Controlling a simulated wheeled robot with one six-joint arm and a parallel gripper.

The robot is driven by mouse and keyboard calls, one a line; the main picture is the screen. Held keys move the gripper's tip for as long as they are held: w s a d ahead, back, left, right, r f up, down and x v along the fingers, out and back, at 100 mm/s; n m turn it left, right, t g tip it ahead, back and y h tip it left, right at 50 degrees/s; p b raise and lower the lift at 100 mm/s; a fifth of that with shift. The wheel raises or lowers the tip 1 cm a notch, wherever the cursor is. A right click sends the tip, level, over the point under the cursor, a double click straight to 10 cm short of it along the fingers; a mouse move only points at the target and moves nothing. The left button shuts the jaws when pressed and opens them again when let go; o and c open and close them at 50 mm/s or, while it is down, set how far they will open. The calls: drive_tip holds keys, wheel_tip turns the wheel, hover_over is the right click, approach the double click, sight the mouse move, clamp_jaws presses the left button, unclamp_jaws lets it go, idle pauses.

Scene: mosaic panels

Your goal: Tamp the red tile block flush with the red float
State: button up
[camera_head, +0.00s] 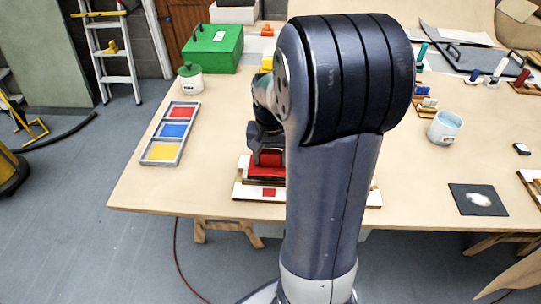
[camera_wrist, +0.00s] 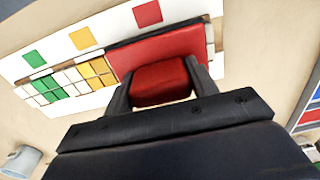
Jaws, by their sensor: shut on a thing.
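My gripper (camera_wrist: 158,88) is shut on the red handle of the red float (camera_wrist: 162,74). The float's flat red plate lies over the end of the white mosaic panel (camera_wrist: 110,28) beside the red square marker. The red tile block is hidden under the plate. I cannot tell whether the plate touches the tiles or hovers just above. Green and yellow tile blocks (camera_wrist: 95,72) show uncovered beside the plate, with pale tiles among them. In the head view my gripper (camera_head: 266,152) and the float (camera_head: 264,172) are above the panel (camera_head: 247,192), partly behind my arm.
A tray with red, blue and yellow compartments (camera_head: 181,106) lies left of the panel. A green box (camera_head: 212,48) and a green-lidded jar (camera_head: 190,78) stand behind. A white-blue cup (camera_head: 445,127) and a dark board (camera_head: 477,200) are at right. Bare table lies between.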

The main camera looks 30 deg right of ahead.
drive_tip(key=shift+f+b, duration=0.5)
drive_tip(key=shift+f, duration=0.2)
idle(0.7)
drive_tip(key=shift+s+f, duration=0.1)
drive_tip(key=shift+f, duration=0.15)
idle(1.2)
wheel_tip(320, 180, up, 7)
drive_tip(key=p, duration=0.6)
drive_tip(key=shift+r, duration=0.2)
idle(0.4)
